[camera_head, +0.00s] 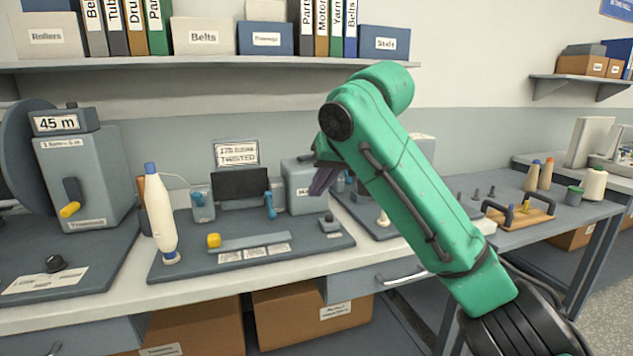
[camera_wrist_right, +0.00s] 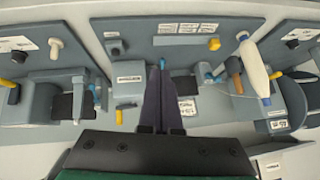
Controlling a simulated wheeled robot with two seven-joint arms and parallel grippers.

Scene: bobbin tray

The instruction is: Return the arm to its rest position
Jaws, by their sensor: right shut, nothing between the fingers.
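My right arm (camera_head: 410,180) is green and reaches in from the lower right in the head view, bent at the elbow. Its gripper (camera_head: 322,182) is partly hidden behind the arm, above the workbench near the grey test unit. In the right wrist view the two dark fingers of the gripper (camera_wrist_right: 161,75) lie together, shut and empty. They point over the bench stations, and I see no contact with anything. My left gripper is not in view.
A white bobbin (camera_head: 159,215) with a blue tip stands on the bench at left. A grey winder (camera_head: 85,180) is beside it. A shelf (camera_head: 200,65) with boxes and binders runs above the bench. A wooden tray (camera_head: 525,217) with black handles lies on the right.

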